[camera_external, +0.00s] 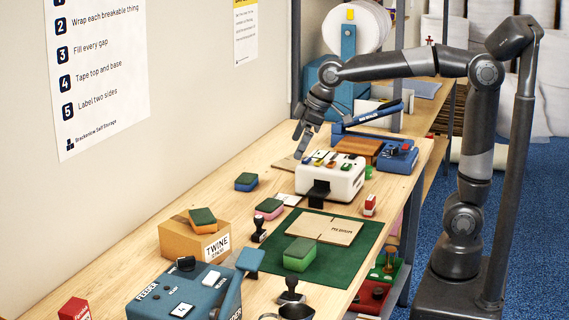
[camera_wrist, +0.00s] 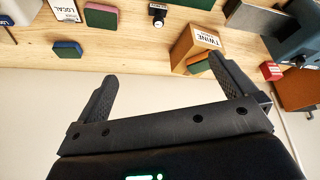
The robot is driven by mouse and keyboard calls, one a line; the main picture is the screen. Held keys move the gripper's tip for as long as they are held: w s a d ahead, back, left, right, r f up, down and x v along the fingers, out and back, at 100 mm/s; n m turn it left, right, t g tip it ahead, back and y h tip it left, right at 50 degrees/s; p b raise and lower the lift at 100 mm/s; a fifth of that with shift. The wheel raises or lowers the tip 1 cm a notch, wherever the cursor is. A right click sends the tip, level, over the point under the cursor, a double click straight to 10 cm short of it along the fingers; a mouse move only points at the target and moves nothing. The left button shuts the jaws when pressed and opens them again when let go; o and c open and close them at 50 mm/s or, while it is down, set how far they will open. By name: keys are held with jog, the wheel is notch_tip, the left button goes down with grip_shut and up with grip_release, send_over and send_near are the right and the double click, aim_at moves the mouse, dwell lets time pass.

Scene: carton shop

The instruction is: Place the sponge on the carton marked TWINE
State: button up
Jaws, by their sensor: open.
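The TWINE carton (camera_external: 180,240) is a small brown box with a white label, on the bench at the left. A green-and-orange sponge (camera_external: 203,218) lies on its top. The carton also shows in the wrist view (camera_wrist: 186,44), with part of the sponge (camera_wrist: 199,67) beside a finger. My gripper (camera_external: 301,142) is open and empty above the bench near the white machine, well apart from the carton. Its two spread fingers show in the wrist view (camera_wrist: 165,85). Other sponges are green-and-blue (camera_external: 246,181), green-and-pink (camera_external: 269,208) and green (camera_external: 299,254).
The white machine (camera_external: 345,182) stands below my arm. A green mat (camera_external: 340,270) holds a flat MEDIUM carton (camera_external: 325,228). The blue FEEDER machine (camera_external: 165,300) stands in front of the TWINE carton. Dark stamps (camera_external: 259,230) stand nearby. Bare bench lies along the wall.

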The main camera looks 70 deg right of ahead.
jog(key=s+d+f+m, duration=0.1)
jog(key=s+d+f, duration=0.1)
jog(key=s, duration=0.5)
jog(key=s+d+f+m+h, duration=0.1)
jog(key=s+d+f+m, duration=0.1)
jog(key=s+d, duration=0.3)
jog(key=s+d+f+m+t, duration=0.1)
jog(key=s+d+f+m, duration=0.1)
jog(key=s, duration=0.7)
jog(key=shift+s+d+f, duration=0.4)
jog(key=shift+d+f, duration=0.25)
jog(key=shift+d, duration=0.45)
